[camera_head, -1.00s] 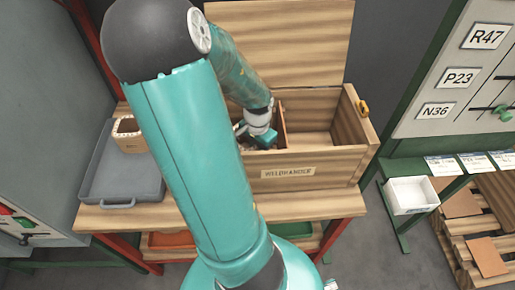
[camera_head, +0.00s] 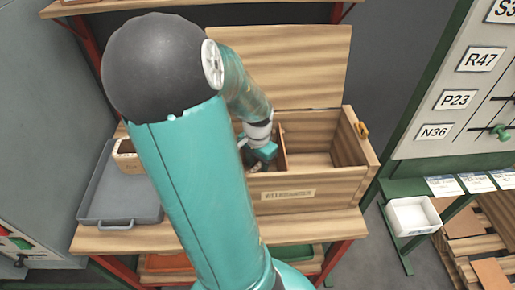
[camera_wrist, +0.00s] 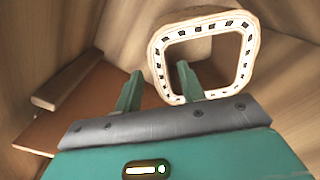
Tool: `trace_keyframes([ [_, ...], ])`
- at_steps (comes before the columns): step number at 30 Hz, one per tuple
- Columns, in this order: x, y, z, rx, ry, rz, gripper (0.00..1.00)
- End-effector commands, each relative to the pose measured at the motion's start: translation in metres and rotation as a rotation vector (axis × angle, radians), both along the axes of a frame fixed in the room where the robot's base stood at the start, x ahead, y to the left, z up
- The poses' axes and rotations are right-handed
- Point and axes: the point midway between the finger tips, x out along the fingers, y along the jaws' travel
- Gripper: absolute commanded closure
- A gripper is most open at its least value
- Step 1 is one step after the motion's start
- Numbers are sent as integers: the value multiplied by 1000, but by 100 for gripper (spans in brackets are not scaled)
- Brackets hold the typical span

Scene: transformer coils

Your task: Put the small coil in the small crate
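My gripper (camera_head: 262,154) reaches into the left compartment of a wooden chest (camera_head: 350,165) with a raised lid. In the wrist view its two fingers (camera_wrist: 157,83) are apart. A pale rounded-square ring with black marks on its rim, a coil (camera_wrist: 247,50), is close in front of them. The right finger shows within the ring's opening and the left finger outside its left wall; I cannot make out contact. The coil is hidden in the head view. A small tan box-like thing (camera_head: 127,158) with a dark opening stands on a grey tray (camera_head: 120,205); I cannot tell whether it is the small crate.
A divider (camera_head: 281,145) and the chest walls stand close around my gripper. The chest's right compartment looks empty. The chest and tray share a wooden bench (camera_head: 180,236). A white bin (camera_head: 412,216) and pallets (camera_head: 480,250) are at right. The tray's front part is clear.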

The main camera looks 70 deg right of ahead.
Motion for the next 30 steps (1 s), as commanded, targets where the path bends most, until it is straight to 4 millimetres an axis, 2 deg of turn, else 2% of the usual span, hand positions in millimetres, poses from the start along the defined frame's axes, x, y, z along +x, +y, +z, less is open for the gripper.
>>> trace_keyframes([
  [6,2,0,40,-1,-7,5,60],
  [15,1,0,78,1,-3,1,60],
  [20,0,0,85,1,0,-1,60],
  [30,0,0,85,1,1,-1,60],
])
